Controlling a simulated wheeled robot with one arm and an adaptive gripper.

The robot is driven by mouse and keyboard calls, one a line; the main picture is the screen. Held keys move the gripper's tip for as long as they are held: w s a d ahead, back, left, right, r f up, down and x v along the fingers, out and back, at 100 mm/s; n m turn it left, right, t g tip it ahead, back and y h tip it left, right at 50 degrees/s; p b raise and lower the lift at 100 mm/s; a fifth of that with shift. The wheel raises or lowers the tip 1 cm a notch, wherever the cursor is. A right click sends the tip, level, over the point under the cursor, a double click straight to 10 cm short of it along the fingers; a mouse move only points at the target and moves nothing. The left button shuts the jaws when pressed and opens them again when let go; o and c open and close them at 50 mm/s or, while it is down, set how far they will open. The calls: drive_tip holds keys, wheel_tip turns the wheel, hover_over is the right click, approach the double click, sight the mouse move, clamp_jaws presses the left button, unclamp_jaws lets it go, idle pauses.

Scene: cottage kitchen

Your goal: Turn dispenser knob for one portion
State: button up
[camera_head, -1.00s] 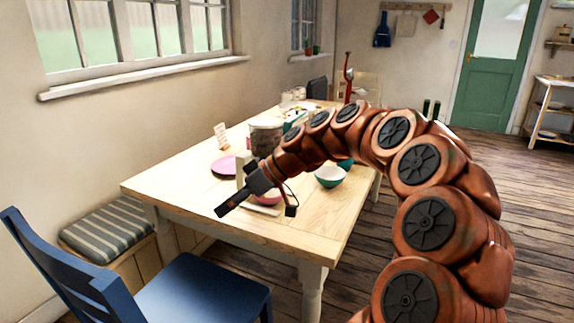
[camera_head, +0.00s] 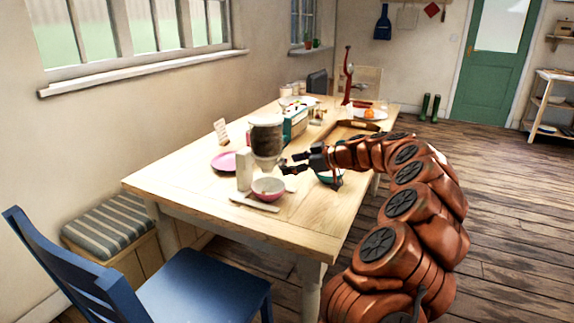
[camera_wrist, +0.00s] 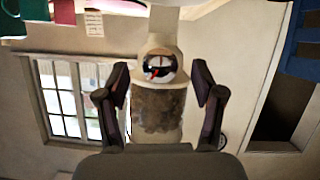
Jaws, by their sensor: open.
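The dispenser (camera_head: 266,138) stands on the wooden table, a dark-filled canister with a pale lower part and a white stand (camera_head: 244,170) beside it. In the wrist view its clear canister (camera_wrist: 157,112) appears upside down. The round knob (camera_wrist: 160,67), with a red mark on its face, is near the middle of that view. A pink bowl (camera_head: 268,189) sits below the dispenser. My gripper (camera_head: 284,166) is open and empty, just right of the dispenser's lower part. In the wrist view its fingers (camera_wrist: 160,82) flank the dispenser; contact cannot be told.
A pink plate (camera_head: 224,162) and a small card (camera_head: 220,131) are at the left of the table. A teal bowl (camera_head: 330,177) is partly hidden behind my arm. A teal box (camera_head: 296,122) stands behind the dispenser. The table's front left (camera_head: 175,182) is clear.

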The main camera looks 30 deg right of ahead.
drive_tip(key=shift+x, duration=1.25)
drive_tip(key=shift+c, duration=0.3)
drive_tip(key=c, duration=1.1)
drive_tip(key=shift+f+m+g+y+b, duration=0.1)
drive_tip(key=shift+m+g+y+b, duration=0.3)
drive_tip(key=shift+m+y, duration=0.45)
drive_tip(key=shift+m+g+y+p, duration=0.5)
drive_tip(key=shift+m+y+p, duration=0.2)
drive_tip(key=shift+m, duration=0.85)
